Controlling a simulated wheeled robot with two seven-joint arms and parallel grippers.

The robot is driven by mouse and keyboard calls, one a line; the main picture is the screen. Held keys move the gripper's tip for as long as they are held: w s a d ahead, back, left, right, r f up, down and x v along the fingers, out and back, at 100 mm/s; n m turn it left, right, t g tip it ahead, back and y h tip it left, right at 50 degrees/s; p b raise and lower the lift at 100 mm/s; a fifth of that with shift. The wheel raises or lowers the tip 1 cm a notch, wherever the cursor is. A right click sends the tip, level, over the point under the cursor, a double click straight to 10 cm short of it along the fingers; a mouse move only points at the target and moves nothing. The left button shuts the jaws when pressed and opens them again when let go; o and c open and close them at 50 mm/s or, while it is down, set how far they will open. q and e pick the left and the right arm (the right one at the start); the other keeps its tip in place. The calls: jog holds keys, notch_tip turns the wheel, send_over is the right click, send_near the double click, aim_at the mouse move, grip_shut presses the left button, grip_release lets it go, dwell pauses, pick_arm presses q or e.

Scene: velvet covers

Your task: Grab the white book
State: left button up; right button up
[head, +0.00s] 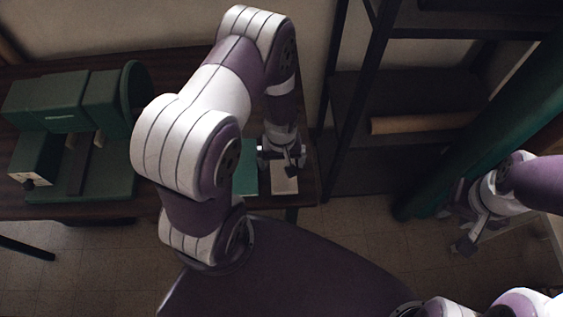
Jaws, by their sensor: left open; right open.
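A small whitish book (284,183) lies flat on the dark wooden table, near its right front corner. My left gripper (285,168) is directly above or at the far edge of this book, pointing down, with its fingers apart. I cannot tell whether the fingers touch it. Part of the book is hidden behind the gripper. My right gripper (464,232) is at the right, away from the table, open and empty.
A green book (246,178) lies just left of the white one, partly behind my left arm. A green machine (75,125) stands on the table (110,209) at left. A dark shelf (350,130) holds a tan roll (420,122). A large green roll (490,130) leans at right.

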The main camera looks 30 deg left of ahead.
pick_arm(q)
jog(key=shift+w+d, duration=0.15)
jog(key=shift+w, duration=0.05)
jog(key=c, duration=0.9)
jog(key=shift+c, duration=1.2)
jog(key=shift+s, duration=0.1)
